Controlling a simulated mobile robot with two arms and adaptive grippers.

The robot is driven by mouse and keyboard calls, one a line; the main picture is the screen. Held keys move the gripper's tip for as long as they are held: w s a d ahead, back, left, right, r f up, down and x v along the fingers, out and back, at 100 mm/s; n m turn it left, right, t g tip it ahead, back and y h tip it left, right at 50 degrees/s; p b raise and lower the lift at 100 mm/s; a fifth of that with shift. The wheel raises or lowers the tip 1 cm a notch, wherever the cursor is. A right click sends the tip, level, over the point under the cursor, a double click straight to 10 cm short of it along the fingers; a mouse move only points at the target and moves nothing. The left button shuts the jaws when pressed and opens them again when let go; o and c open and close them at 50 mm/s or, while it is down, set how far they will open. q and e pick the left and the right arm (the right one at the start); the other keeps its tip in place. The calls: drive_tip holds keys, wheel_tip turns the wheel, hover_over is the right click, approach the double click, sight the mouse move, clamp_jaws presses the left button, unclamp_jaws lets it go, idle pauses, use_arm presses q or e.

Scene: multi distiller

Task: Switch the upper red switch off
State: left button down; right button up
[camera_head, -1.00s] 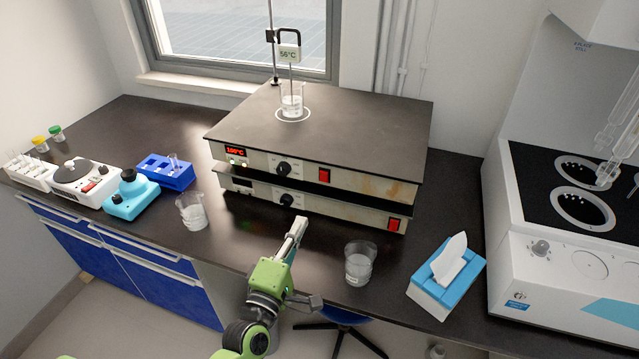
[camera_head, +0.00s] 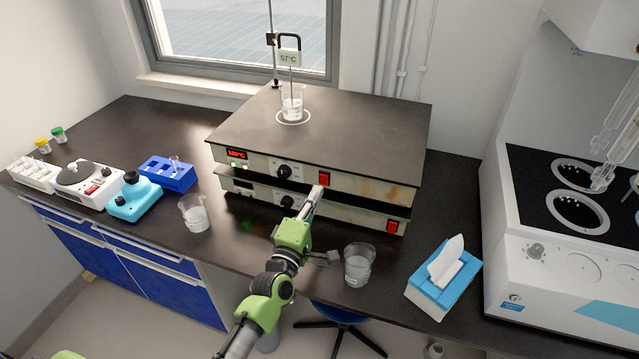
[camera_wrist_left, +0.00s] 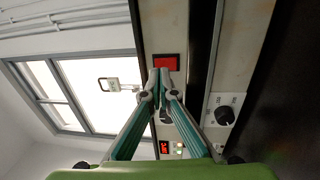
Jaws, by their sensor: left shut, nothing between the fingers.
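The upper red switch (camera_head: 324,179) is on the front panel of the upper hot plate (camera_head: 385,187). Its plate's display (camera_head: 237,154) is lit red. My left gripper (camera_head: 317,190) is shut and empty, with its fingertips just below and in front of the upper switch. In the left wrist view the upper red switch (camera_wrist_left: 166,61) shows right at the closed fingertips (camera_wrist_left: 163,72), which cover its near edge. I cannot tell whether they touch. The lower red switch (camera_head: 392,226) is on the lower hot plate, to the right. My right gripper is not in view.
A glass beaker (camera_head: 359,264) stands at the bench's front edge, right of my left arm. Another beaker (camera_head: 194,213) stands to the left. A tissue box (camera_head: 443,277) is at the right. A beaker (camera_head: 291,103) with a thermometer stands on the upper plate.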

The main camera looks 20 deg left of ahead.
sight(323, 177)
use_arm(q)
drive_tip(key=shift+w+r, duration=0.2)
drive_tip(key=shift+w, duration=1.45)
drive_tip(key=shift+w+r, duration=0.15)
drive_tip(key=shift+w, duration=0.1)
drive_tip(key=shift+r, duration=0.1)
drive_tip(key=shift+s, duration=0.1)
